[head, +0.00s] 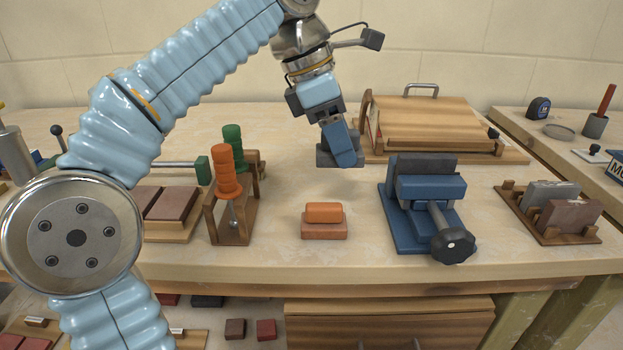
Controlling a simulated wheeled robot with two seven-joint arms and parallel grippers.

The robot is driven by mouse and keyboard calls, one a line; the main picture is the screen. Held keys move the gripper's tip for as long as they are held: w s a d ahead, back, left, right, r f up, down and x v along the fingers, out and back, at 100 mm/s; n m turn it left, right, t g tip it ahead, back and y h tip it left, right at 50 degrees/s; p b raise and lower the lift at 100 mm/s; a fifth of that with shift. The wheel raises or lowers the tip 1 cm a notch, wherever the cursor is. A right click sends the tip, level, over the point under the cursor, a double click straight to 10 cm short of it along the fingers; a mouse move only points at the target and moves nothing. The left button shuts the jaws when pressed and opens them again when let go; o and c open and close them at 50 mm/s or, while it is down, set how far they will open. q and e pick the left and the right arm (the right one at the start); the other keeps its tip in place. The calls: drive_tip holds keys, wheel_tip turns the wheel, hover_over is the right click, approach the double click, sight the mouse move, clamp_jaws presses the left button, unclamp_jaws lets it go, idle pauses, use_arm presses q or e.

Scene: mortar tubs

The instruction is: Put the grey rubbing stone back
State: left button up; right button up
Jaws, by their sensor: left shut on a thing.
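My left gripper (344,154) is over the back middle of the bench, pointing down. It is shut on a dark grey block, the grey rubbing stone (325,158), and largely covers it. The stone appears to be a little above the bench top, in front of the wooden board's left end. My right gripper is not in view.
An orange block (324,212) on a brick-coloured base lies at front middle. A blue vise (410,232) stands right of it. A wooden rack (562,236) holds upright grey and reddish slabs. A wooden stand (232,232) holds orange- and green-handled tools. A slanted wooden board (420,120) is behind.

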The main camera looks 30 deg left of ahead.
use_arm(q)
hover_over(330, 191)
drive_tip(key=s, duration=0.2)
wheel_tip(330, 191, down, 5)
drive_tip(key=shift+w+f+b, duration=0.1)
drive_tip(key=shift+w+b, duration=0.05)
drive_tip(key=shift+b, duration=0.25)
drive_tip(key=f, duration=0.1)
drive_tip(key=a+f, duration=0.1)
drive_tip(key=w+f+b, duration=0.1)
drive_tip(key=f, duration=0.1)
drive_tip(key=shift+a, duration=0.15)
drive_tip(key=shift+f, duration=0.35)
drive_tip(key=shift+f, duration=0.1)
drive_tip(key=o, duration=1.1)
